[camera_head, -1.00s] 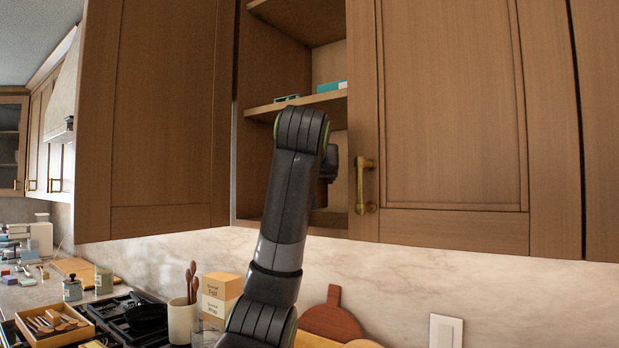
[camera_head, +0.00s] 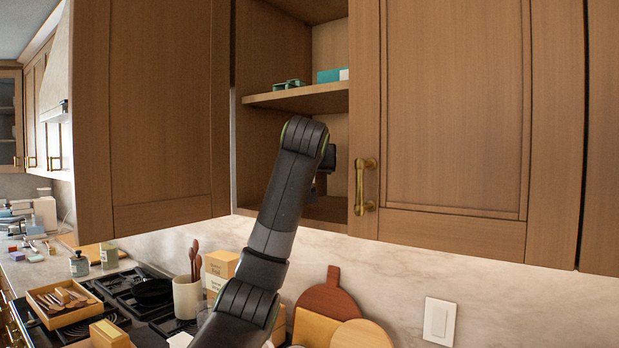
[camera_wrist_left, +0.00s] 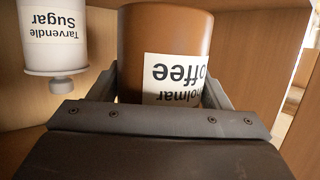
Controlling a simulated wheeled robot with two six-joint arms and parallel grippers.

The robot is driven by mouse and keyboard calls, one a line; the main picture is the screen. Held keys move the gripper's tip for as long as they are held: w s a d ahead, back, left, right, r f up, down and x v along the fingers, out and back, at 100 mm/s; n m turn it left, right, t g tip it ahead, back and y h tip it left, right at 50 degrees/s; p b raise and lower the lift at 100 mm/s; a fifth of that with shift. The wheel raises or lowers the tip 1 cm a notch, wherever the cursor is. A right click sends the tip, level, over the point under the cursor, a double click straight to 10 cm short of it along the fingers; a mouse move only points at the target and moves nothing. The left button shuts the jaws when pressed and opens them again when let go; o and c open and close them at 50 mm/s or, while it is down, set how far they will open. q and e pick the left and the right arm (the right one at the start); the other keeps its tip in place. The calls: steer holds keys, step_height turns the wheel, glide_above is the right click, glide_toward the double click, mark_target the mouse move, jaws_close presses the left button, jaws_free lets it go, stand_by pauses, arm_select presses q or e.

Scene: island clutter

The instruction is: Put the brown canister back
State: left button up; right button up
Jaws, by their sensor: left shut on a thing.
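The brown canister (camera_wrist_left: 165,40), with a cream label reading "Coffee", is between the fingers of my left gripper (camera_wrist_left: 160,90) in the left wrist view. The gripper is shut on it. The label appears upside down in that view. In the head view my left arm reaches into the open wall cabinet (camera_head: 300,100), below its middle shelf. There the arm's wrist hides most of the canister and the gripper. A white canister labelled "Sugar" (camera_wrist_left: 55,35) stands to the left of the brown one in the wrist view, apart from it. My right gripper is not in view.
The open cabinet door (camera_head: 150,110) stands left of the arm, and a closed door (camera_head: 455,110) with a brass handle is on the right. Teal items (camera_head: 328,75) sit on the shelf above. A utensil crock (camera_head: 187,297), boxes and round boards (camera_head: 330,300) stand below.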

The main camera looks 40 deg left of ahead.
arm_select(q)
steer(key=shift+w+a+r, duration=0.15)
steer(key=shift+w+a, duration=0.05)
steer(key=shift+w, duration=0.05)
steer(key=shift+w+a+f+p, duration=0.1)
steer(key=shift+f+p, duration=0.7)
steer(key=shift+f, duration=1.05)
steer(key=shift+f, duration=0.1)
steer(key=o, duration=1.2)
